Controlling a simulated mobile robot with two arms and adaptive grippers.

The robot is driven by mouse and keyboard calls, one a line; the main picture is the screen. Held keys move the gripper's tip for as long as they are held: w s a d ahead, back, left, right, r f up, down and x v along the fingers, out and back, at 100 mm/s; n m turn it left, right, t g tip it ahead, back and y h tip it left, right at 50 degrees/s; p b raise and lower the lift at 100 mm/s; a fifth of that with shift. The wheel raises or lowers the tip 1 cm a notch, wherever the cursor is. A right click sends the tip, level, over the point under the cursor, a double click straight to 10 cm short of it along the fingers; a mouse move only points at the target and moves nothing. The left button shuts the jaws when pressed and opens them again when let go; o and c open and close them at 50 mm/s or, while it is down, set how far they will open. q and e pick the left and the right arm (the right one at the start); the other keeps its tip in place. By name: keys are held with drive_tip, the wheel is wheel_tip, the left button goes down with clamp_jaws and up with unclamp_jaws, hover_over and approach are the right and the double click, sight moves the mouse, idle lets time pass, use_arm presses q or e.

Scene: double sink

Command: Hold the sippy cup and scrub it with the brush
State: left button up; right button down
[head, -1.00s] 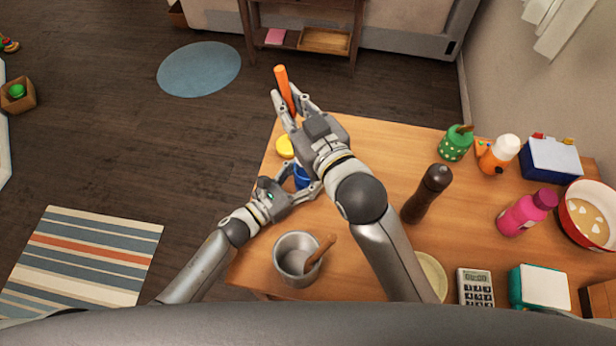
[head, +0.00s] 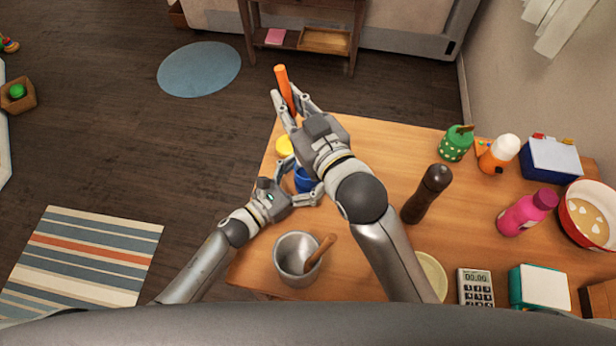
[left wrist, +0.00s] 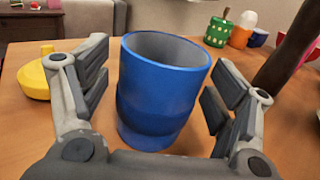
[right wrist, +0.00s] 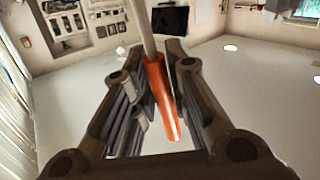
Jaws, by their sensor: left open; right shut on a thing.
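The blue sippy cup (head: 304,181) stands upright and open-topped on the table, partly hidden by my arms in the head view. In the left wrist view the cup (left wrist: 162,95) is between the spread fingers of my left gripper (head: 302,191), with gaps on both sides. The yellow lid (head: 285,145) lies on the table beyond the cup; it also shows in the left wrist view (left wrist: 36,78). My right gripper (head: 290,99) is shut on the brush's orange handle (head: 282,78), raised near the table's far left corner. In the right wrist view a grey shaft extends from the handle (right wrist: 160,95); the bristles are not visible.
A metal pot (head: 290,262) with a wooden-handled utensil stands at the near left. A dark pepper mill (head: 426,194) stands right of my right arm. A pink bottle (head: 525,213), calculator (head: 476,287) and red bowl (head: 578,235) crowd the right side.

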use_arm(q)
drive_tip(key=v, duration=1.2)
